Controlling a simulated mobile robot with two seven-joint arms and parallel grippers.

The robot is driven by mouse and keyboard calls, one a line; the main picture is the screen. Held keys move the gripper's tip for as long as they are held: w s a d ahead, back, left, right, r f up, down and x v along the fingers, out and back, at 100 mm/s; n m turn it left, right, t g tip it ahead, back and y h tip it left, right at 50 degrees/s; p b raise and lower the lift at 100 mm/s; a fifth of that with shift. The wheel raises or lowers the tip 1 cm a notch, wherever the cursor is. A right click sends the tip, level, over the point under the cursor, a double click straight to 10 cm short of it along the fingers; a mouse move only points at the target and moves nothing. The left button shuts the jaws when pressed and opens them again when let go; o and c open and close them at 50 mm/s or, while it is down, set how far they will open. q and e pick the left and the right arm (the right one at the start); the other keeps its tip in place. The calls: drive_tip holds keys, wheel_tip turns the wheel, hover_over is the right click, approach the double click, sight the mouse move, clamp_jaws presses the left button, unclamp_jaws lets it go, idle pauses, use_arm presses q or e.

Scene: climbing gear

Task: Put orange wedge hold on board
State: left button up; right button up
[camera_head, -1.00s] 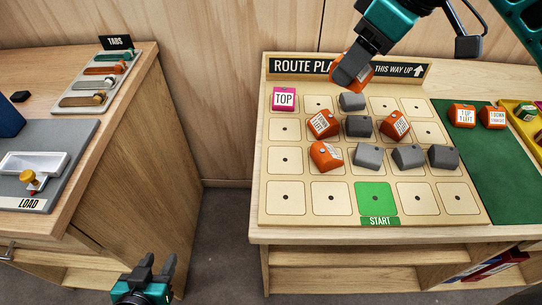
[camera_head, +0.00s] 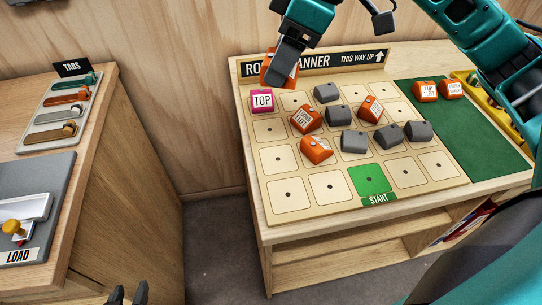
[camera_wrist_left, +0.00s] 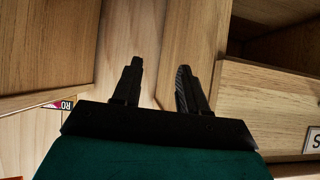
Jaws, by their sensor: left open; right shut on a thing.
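The board (camera_head: 331,187) is a pale wooden panel with a grid of square cells, headed by a dark route planner sign. My right gripper (camera_head: 283,66) is shut on an orange wedge hold (camera_head: 267,73). It holds the wedge in front of the sign's left part, just above the pink TOP tile (camera_head: 262,100); the fingers partly hide it. Three orange wedges sit on the board: left (camera_head: 305,118), right (camera_head: 370,108) and lower (camera_head: 316,150). Two more lie on the green mat, left (camera_head: 425,91) and right (camera_head: 450,89). My left gripper (camera_wrist_left: 160,88) is open and empty, low in the head view.
Several grey holds stand on the board, one at its middle (camera_head: 354,142). The green START cell (camera_head: 370,180) is in the front row. The green mat (camera_head: 455,135) is mostly bare. A yellow tray (camera_head: 470,80) is partly hidden by my right arm. A side bench (camera_head: 92,145) stands left, across a gap.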

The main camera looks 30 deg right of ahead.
wheel_tip(320, 180, down, 15)
drive_tip(key=b, duration=0.4)
drive_tip(key=shift+f, duration=0.5)
wheel_tip(320, 180, down, 4)
drive_tip(key=shift+f+b, duration=0.1)
drive_tip(key=shift+b, duration=0.45)
use_arm(q)
drive_tip(key=f, duration=0.1)
drive_tip(key=w+d+f, duration=0.1)
drive_tip(key=f, duration=0.1)
drive_tip(key=shift+d+h, duration=0.2)
drive_tip(key=shift+h, duration=0.1)
drive_tip(key=shift+r, duration=0.1)
use_arm(e)
drive_tip(key=o, duration=1.1)
drive_tip(key=shift+c, duration=0.2)
use_arm(q)
drive_tip(key=shift+s+f, duration=0.15)
drive_tip(key=shift+f, duration=0.15)
drive_tip(key=shift+f, duration=0.1)
